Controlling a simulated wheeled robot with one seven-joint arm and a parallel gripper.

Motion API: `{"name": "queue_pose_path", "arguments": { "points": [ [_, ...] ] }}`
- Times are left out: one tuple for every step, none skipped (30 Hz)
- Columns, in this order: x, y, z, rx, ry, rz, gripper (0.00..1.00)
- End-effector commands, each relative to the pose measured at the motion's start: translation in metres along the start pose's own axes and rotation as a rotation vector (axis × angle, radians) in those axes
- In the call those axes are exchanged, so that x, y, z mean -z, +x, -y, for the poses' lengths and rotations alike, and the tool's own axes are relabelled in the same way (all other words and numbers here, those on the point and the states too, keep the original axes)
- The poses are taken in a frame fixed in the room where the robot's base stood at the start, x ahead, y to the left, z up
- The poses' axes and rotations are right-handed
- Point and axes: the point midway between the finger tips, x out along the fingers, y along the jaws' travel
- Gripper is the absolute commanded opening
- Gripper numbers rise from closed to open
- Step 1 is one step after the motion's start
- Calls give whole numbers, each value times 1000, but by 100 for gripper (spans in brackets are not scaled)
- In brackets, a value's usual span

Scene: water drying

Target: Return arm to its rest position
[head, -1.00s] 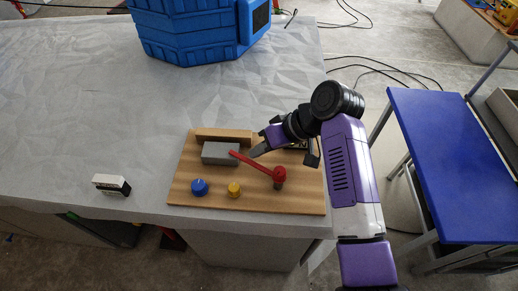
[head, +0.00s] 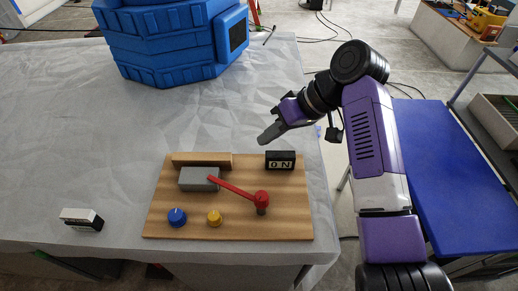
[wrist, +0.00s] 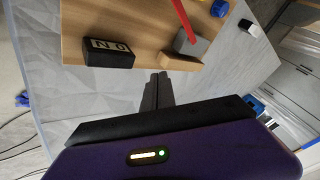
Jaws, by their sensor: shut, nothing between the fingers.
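My gripper (head: 266,137) is shut and empty. In the head view it hangs above the table just behind the wooden board (head: 240,228), apart from everything on it. In the wrist view the closed fingers (wrist: 158,92) point toward the board's back edge. The board carries a red lever (head: 232,188), a grey block (head: 199,179), a blue knob (head: 177,217), a yellow knob (head: 214,218) and a black sign (head: 280,160) reading "ON". The sign also shows in the wrist view (wrist: 108,54). My purple arm reaches in from the right and is bent at the elbow.
A large blue container (head: 170,50) stands at the back of the grey-covered table (head: 60,130). A small black and white box (head: 82,219) lies at the front left. A blue bench (head: 450,180) is to the right, behind my arm. Cables lie on the floor.

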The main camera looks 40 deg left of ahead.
Motion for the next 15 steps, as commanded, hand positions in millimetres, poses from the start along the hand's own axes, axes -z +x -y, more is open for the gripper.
{"name": "queue_pose_path", "arguments": {
  "points": [
    [1,-3,-1,0,1,0,0],
    [1,-4,-1,0,1,0,0],
    [2,-6,-1,0,1,0,0],
    [2,-7,-2,0,1,0,0],
    [2,-7,-2,0,1,0,0],
    [2,-7,-1,0,1,0,0],
    [2,-8,-1,0,1,0,0],
    [2,-8,-1,0,1,0,0],
    [2,-8,-1,0,4,0,0],
    [4,-7,-2,-1,7,-6,0],
    [6,-7,-2,-4,11,-14,0],
    [10,-8,-4,-12,17,-33,0],
    [14,-8,-7,-22,22,-50,0],
    [20,-8,-10,-36,27,-73,0],
    [30,-11,-14,-62,30,-110,0]
  ]
}}
